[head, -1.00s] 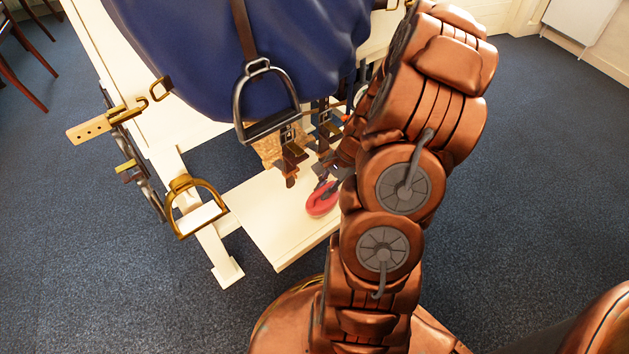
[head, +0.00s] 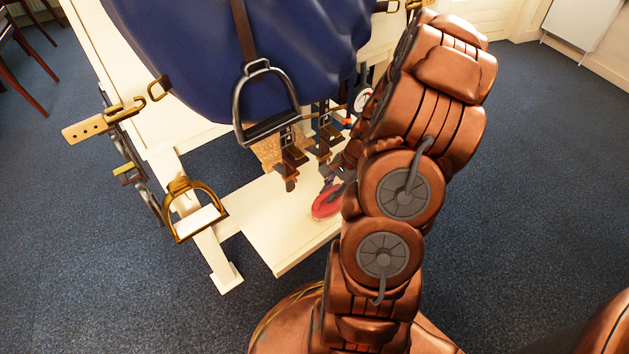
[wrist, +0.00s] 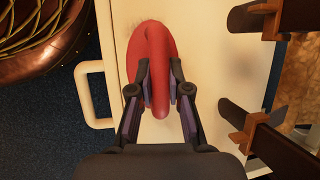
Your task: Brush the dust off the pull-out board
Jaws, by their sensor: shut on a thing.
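The cream pull-out board (head: 275,225) juts out low from the white stand. It fills the middle of the wrist view (wrist: 215,70). A red oval brush (head: 327,203) is over the board's right part, and it shows from above in the wrist view (wrist: 152,45). My gripper (wrist: 159,78) is shut on the brush's raised red grip, one finger on each side. A faint grey dust patch (wrist: 136,38) shows on the board at the brush's left edge. The brush's underside is hidden, so I cannot tell whether it touches the board.
A blue saddle (head: 240,60) with a hanging stirrup (head: 268,105) is above the board. Dark straps with brown fittings (wrist: 250,130) hang close on the right of the wrist view. A cream handle (wrist: 92,95) is on the board's edge. A brass stirrup (head: 193,205) hangs at the left.

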